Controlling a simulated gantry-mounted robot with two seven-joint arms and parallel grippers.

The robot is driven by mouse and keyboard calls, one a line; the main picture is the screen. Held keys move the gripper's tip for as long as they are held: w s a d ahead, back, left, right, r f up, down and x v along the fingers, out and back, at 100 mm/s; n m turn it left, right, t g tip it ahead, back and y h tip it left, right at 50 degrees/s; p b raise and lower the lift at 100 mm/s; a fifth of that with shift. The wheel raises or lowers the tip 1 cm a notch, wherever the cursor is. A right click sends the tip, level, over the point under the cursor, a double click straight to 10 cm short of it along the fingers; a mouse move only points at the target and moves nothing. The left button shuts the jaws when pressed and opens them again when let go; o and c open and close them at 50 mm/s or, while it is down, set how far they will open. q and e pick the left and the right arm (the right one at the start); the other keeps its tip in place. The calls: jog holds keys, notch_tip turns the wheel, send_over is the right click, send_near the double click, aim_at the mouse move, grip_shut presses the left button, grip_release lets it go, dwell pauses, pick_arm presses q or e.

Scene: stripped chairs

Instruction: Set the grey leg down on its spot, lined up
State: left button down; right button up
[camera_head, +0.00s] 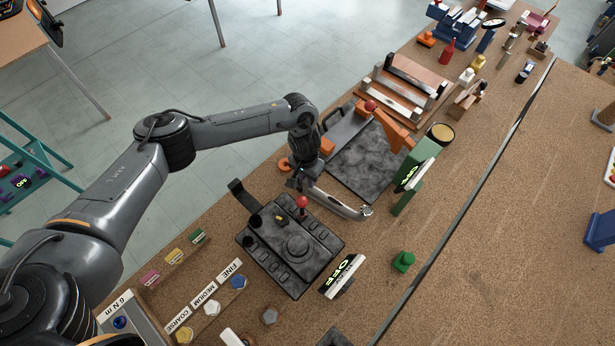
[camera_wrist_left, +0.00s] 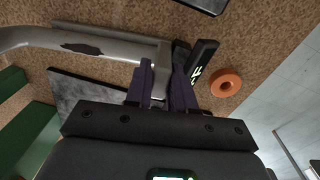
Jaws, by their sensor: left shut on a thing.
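My left gripper (camera_head: 300,182) is shut on one end of the grey leg (camera_head: 340,206). The leg points to the lower right in the head view, between a dark slab (camera_head: 368,165) and a black control box (camera_head: 275,262). In the left wrist view the leg (camera_wrist_left: 100,45) runs left from the fingers (camera_wrist_left: 162,85), curves at its far end and has a dark worn patch. Whether it touches anything below is unclear. The leg's spot cannot be told for certain. My right gripper is not in view.
Orange clamp parts (camera_head: 393,130) and a red knob stand by the slab. A green block with a sign (camera_head: 412,180) is close to the leg's far end. An orange ring (camera_wrist_left: 227,83) lies near the fingers. A rack (camera_head: 420,75) holds further bars. Bench right of the green block is clear.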

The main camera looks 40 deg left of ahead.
pick_arm(q)
jog(key=shift+f, duration=0.2)
jog(key=c, duration=0.9)
grip_release()
jog(key=shift+f, duration=0.1)
jog(key=shift+a, duration=0.1)
